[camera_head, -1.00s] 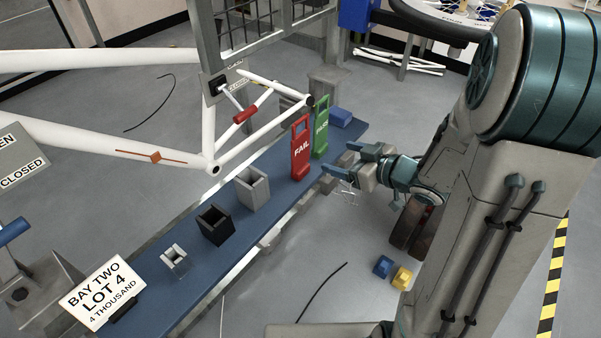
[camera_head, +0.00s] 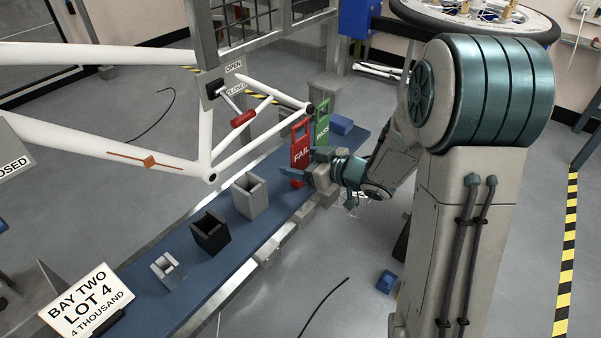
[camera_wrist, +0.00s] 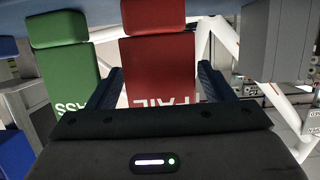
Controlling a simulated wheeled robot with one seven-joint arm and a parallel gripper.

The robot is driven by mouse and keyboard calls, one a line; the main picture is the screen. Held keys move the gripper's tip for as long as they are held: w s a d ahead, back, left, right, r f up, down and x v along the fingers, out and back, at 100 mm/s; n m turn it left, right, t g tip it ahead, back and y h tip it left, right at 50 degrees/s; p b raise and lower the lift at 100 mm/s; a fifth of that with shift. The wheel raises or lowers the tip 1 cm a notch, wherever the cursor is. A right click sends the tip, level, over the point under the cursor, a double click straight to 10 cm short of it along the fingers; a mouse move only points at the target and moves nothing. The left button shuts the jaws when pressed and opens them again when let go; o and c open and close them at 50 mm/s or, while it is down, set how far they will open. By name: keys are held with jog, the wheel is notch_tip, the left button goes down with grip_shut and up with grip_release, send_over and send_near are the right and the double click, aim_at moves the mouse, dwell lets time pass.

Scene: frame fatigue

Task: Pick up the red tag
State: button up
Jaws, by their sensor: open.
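The red tag (camera_head: 299,146), marked FAIL, stands upright on the blue bench, its lower part partly hidden behind my gripper (camera_head: 297,175) in the head view. In the wrist view the red tag (camera_wrist: 160,66) appears upside down, between the two dark fingers of my gripper (camera_wrist: 160,88). The fingers are apart, one to each side of the tag; I cannot tell whether either touches it. The green PASS tag (camera_head: 322,124) stands close behind the red one, and it also shows at the left of the wrist view (camera_wrist: 66,68).
A lever with a red grip (camera_head: 243,119) is close by.

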jog(key=shift+x, duration=1.25)
jog(key=c, duration=0.9)
notch_tip(320, 180, up, 18)
jog(key=p, duration=0.7)
